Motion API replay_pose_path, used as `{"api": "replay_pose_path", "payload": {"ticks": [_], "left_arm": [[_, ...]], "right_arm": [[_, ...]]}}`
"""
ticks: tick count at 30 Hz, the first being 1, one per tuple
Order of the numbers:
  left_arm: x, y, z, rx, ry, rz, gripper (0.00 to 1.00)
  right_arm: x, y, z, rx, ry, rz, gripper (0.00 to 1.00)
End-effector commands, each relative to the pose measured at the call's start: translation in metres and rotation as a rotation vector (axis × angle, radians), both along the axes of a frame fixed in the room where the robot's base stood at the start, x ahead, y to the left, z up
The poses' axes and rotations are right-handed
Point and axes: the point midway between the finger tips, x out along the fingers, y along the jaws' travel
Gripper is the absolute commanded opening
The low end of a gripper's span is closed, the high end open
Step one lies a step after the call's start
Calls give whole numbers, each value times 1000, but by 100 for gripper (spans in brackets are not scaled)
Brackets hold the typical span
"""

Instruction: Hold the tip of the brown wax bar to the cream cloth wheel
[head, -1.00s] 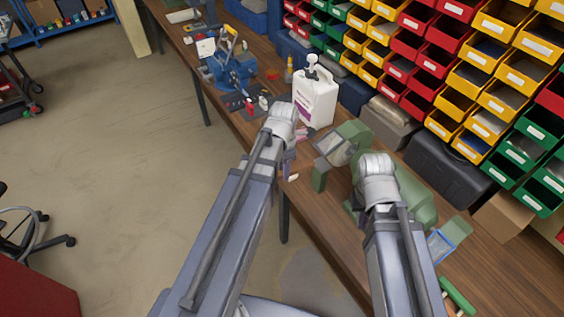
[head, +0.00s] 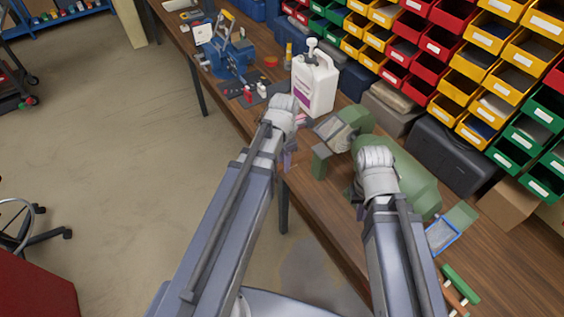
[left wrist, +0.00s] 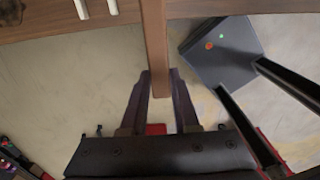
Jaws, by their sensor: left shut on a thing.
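The brown wax bar (left wrist: 157,45) shows in the left wrist view, upright in the picture, with its lower end between the purple fingers. My left gripper (left wrist: 160,72) is shut on it. In the head view the fingers (head: 289,158) hang past the bench's front edge, left of the green grinder-like machine (head: 405,178), and the bar is hidden there. I cannot make out the cream cloth wheel for certain; a grey-green guard (head: 336,133) stands at the machine's left end. My right gripper is hidden behind its wrist, in front of the machine.
A white jug (head: 314,88) stands on the wooden bench (head: 310,205) behind my left gripper. A blue vise (head: 232,60) is further back. Coloured bins (head: 430,40) line the rear.

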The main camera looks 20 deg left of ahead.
Motion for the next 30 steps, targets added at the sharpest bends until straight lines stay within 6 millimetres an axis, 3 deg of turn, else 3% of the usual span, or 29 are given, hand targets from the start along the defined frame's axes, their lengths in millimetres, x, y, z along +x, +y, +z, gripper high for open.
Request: {"api": "replay_pose_path", "payload": {"ticks": [16, 30], "left_arm": [[49, -37, -4, 0, 0, -1, 0], [55, -43, -5, 0, 0, 0, 0]], "right_arm": [[0, 0, -4, 0, 0, 0, 0], [0, 0, -5, 0, 0, 0, 0]]}}
